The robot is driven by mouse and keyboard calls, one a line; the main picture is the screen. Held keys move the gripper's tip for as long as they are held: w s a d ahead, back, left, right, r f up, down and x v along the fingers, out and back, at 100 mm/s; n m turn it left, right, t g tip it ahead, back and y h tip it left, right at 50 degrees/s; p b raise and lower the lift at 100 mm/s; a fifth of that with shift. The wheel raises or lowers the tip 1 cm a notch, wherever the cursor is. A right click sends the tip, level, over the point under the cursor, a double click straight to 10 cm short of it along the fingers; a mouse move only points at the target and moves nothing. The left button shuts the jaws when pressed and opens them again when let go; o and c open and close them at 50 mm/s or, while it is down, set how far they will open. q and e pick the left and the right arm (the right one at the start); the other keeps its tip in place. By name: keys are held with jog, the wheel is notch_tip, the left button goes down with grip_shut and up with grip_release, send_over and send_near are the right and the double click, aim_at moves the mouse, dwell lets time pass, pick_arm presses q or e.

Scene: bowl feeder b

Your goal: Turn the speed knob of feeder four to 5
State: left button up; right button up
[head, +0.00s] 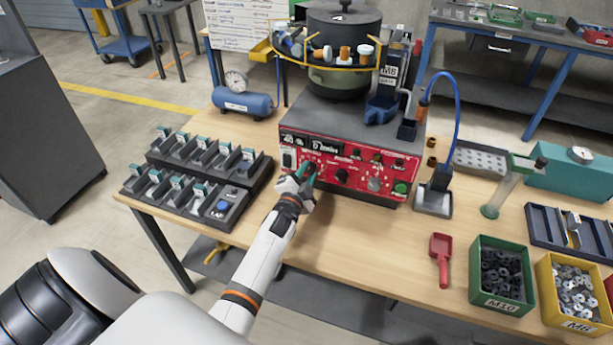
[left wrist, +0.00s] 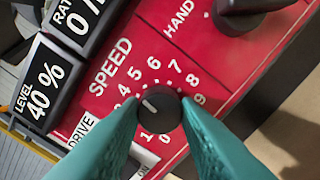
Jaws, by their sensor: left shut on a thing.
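The feeder's red control panel (head: 345,168) is on the front of the dark feeder base, below a bowl marked 4 (head: 338,55). The black speed knob (left wrist: 158,109) sits under the word SPEED in the left wrist view. Its white line points left and slightly up, roughly towards 3 to 4; the exact mark is hard to read. My left gripper (head: 309,170) is at the panel's left part. In the left wrist view its teal fingers (left wrist: 160,118) are shut on the knob, one on each side, covering some lower dial marks. My right gripper is not in view.
Another black knob (left wrist: 240,12) is close by at the upper right of the left wrist view. Level and rate displays (left wrist: 42,88) are at the left. Black racks (head: 205,155) stand left of the feeder. A red scoop (head: 441,258) and green bin (head: 502,275) are at right.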

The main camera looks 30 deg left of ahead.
pick_arm(q)
jog(key=shift+f+m, duration=0.15)
jog(key=shift+m, duration=0.45)
jog(key=o, duration=1)
jog(key=b+v, duration=0.1)
jog(key=v, duration=1.1)
jog(key=shift+b, duration=0.35)
